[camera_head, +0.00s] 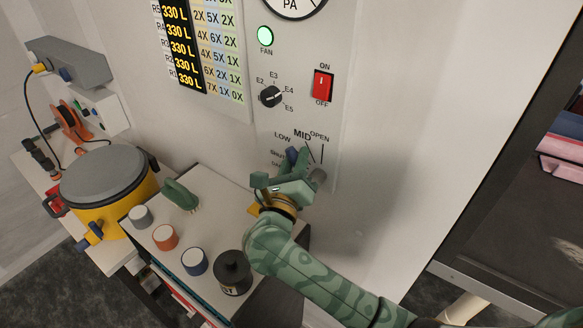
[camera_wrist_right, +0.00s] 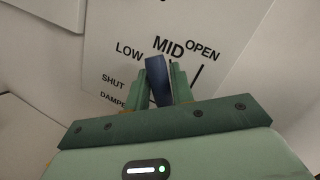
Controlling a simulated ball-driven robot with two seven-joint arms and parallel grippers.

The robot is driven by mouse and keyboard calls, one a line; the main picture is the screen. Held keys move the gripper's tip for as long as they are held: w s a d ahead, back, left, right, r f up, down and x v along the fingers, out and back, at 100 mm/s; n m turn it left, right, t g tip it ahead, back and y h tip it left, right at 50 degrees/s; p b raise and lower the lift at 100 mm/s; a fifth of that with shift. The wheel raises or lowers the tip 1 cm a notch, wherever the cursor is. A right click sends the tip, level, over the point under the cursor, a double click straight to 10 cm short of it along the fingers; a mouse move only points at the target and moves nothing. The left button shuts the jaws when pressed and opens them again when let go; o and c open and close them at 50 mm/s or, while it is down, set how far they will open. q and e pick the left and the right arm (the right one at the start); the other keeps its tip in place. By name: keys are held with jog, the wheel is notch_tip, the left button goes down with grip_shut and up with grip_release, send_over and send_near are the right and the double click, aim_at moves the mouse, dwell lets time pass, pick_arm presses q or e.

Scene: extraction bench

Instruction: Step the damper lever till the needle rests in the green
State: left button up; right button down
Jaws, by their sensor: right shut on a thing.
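The damper lever is a dark blue handle (camera_wrist_right: 157,80) on the grey wall panel; it also shows in the head view (camera_head: 292,155). Its tip points up just below and between the LOW and MID marks. My right gripper (camera_head: 290,172) is at the lever, and in the wrist view its fingers (camera_wrist_right: 158,88) are shut on it from both sides. The lever's pivot is hidden behind the gripper. The PA gauge (camera_head: 290,10) is cut off at the top of the head view; its needle and green band cannot be seen. My left gripper is not in view.
Above the lever are a red ON/OFF switch (camera_head: 322,86), a black selector knob (camera_head: 271,96) and a lit green FAN lamp (camera_head: 265,36). Below left, a white bench (camera_head: 205,222) holds several jars and a green brush (camera_head: 181,195). A yellow pot (camera_head: 108,190) stands further left.

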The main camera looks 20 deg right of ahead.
jog(key=shift+s+d+r+m+h+b, duration=0.15)
jog(key=shift+m+h+b, duration=0.15)
jog(key=shift+m, duration=0.2)
jog(key=c, duration=1.2)
grip_release()
